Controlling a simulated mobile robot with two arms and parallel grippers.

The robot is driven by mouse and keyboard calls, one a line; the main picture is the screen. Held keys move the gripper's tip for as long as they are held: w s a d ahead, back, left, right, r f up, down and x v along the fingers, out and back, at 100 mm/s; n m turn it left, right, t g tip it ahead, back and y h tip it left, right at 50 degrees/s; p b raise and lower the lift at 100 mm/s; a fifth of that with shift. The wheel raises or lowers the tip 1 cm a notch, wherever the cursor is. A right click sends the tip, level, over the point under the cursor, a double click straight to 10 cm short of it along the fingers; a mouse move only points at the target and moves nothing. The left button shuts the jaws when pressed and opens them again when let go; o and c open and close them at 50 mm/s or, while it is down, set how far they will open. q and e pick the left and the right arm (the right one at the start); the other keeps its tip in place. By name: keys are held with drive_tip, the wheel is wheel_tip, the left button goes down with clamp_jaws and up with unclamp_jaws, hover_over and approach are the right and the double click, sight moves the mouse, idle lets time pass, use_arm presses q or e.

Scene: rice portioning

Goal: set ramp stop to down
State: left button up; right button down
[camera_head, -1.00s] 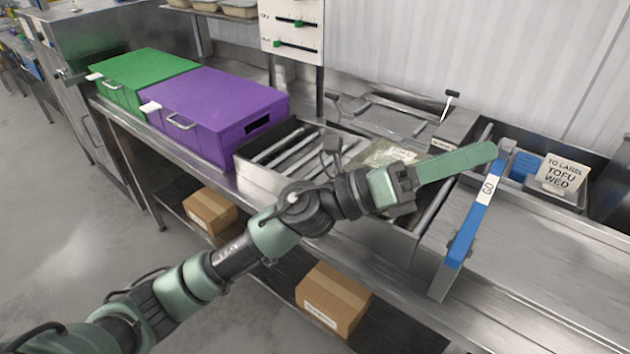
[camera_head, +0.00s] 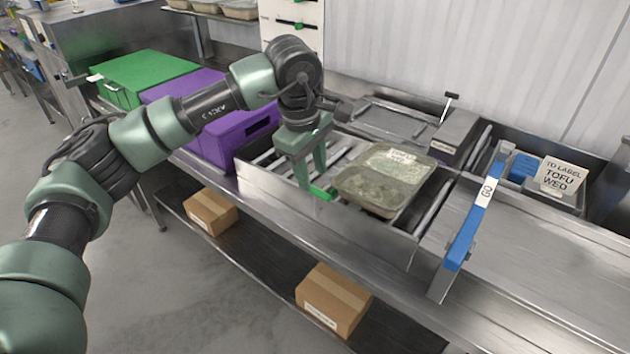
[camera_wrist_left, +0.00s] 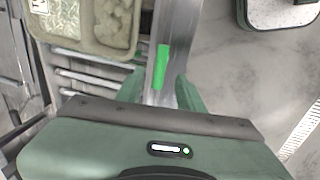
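A small bright green tab (camera_head: 321,193) sits at the near metal rim of the roller ramp (camera_head: 268,160). It may be the ramp stop; no label on it is readable. In the left wrist view the green tab (camera_wrist_left: 163,67) lies along the metal rail, just ahead of the gap between my fingers. My left gripper (camera_head: 311,180) points down over the ramp's near edge, close to the tab. Its two fingers (camera_wrist_left: 160,90) are apart with nothing held between them. I cannot tell whether they touch the tab. My right gripper is not in view.
A sealed food tray (camera_head: 385,180) lies on the ramp, right of my gripper. A blue bar (camera_head: 474,215) stands further right. The purple box (camera_head: 240,138) and green box (camera_head: 135,73) are on the left.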

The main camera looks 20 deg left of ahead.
sight(316, 189)
use_arm(q)
drive_tip(key=shift+w+d+f+p, duration=0.1)
drive_tip(key=shift+w+f+p, duration=0.1)
drive_tip(key=shift+f, duration=0.85)
drive_tip(key=shift+w+d+f+p, duration=0.1)
drive_tip(key=shift+w+f+p, duration=0.05)
drive_tip(key=shift+f, duration=0.9)
clamp_jaws()
